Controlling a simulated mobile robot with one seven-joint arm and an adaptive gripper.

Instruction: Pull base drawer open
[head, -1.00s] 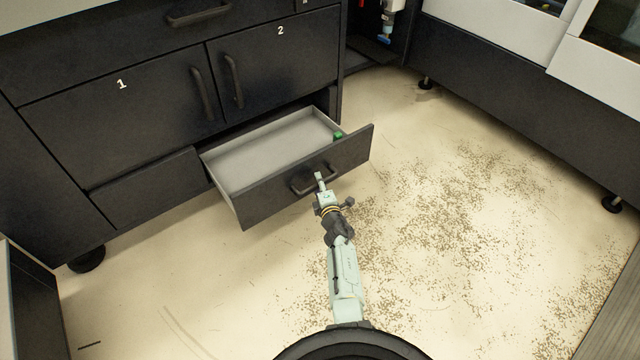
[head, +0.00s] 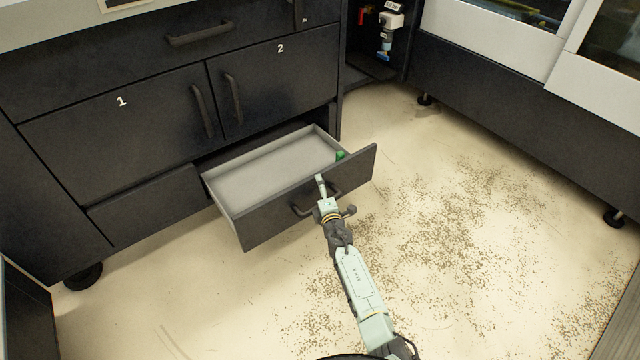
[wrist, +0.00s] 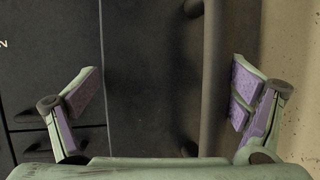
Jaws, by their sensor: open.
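The base drawer (head: 275,210) stands pulled out of the dark cabinet's bottom, its grey tray (head: 275,165) exposed. A small green object (head: 340,155) sits inside at its right front corner. The drawer's dark bar handle (head: 303,210) is on its front face. My gripper (head: 321,184) is at the handle, overlapping its middle in the head view. In the wrist view my gripper (wrist: 168,95) is open, its two purple-padded fingers wide apart. The handle bar (wrist: 213,85) runs between them, nearer the right finger; neither finger visibly grips it.
Cabinet doors 1 (head: 122,125) and 2 (head: 278,75) are shut above the drawer. A closed lower panel (head: 145,205) is left of it. A dark-based machine (head: 500,110) stands at the right. The floor (head: 470,250) in front is open, scattered with brown bits.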

